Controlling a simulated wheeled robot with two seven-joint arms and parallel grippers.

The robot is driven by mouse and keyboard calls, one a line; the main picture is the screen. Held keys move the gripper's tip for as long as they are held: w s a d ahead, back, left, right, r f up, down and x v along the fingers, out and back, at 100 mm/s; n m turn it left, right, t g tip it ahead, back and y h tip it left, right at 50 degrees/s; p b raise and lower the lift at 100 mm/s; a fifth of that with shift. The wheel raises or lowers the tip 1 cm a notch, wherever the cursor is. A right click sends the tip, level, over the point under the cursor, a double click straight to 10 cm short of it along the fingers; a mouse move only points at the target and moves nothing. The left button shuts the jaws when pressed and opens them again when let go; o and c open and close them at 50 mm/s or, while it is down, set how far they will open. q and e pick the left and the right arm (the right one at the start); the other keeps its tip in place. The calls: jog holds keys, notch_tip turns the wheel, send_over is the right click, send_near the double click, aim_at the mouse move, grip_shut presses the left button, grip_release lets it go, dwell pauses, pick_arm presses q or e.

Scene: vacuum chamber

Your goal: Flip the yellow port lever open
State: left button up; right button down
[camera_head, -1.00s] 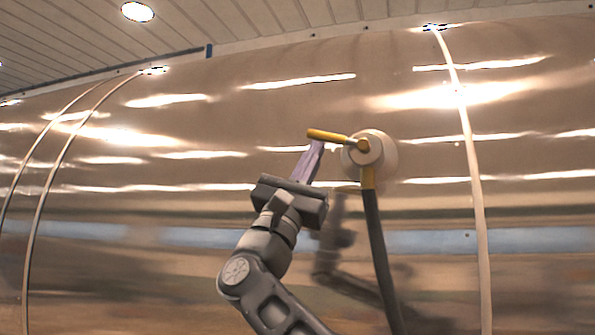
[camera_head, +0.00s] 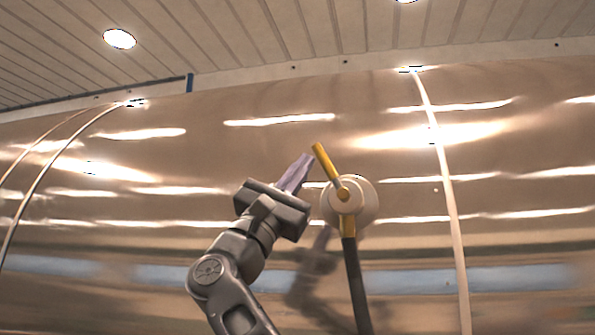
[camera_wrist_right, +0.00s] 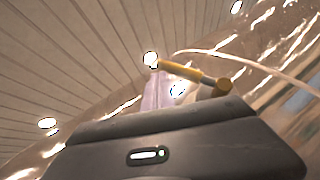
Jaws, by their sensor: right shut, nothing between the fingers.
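The yellow port lever (camera_head: 325,163) points up and slightly left from its round cream port (camera_head: 358,213) on the shiny chamber wall. It also shows in the right wrist view (camera_wrist_right: 188,72), above the fingers. My right gripper (camera_head: 305,160) is shut and empty, its purple fingers just left of the lever's upper part. In the right wrist view the fingers (camera_wrist_right: 157,88) reach up close to the lever's free end; I cannot tell whether they touch it. My left gripper is not in view.
A dark hose (camera_head: 356,285) hangs down from a yellow fitting under the port. The curved metal chamber wall (camera_head: 530,240) fills the background and mirrors my arm. Pale seams (camera_head: 447,185) run down the wall. The space left of my arm is clear.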

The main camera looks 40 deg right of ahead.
aim_at(320, 151)
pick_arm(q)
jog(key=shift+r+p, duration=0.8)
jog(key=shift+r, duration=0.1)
pick_arm(e)
jog(key=shift+s+d+r+m+g+y, duration=0.2)
jog(key=shift+s+d+r+m+g, duration=0.2)
jog(key=shift+s+r+m+g, duration=0.25)
jog(key=shift+s+d+r+m+g+y, duration=0.2)
jog(key=shift+s+d+r+m+g, duration=0.2)
jog(key=shift+s+r+m+g, duration=0.25)
jog(key=shift+r, duration=0.1)
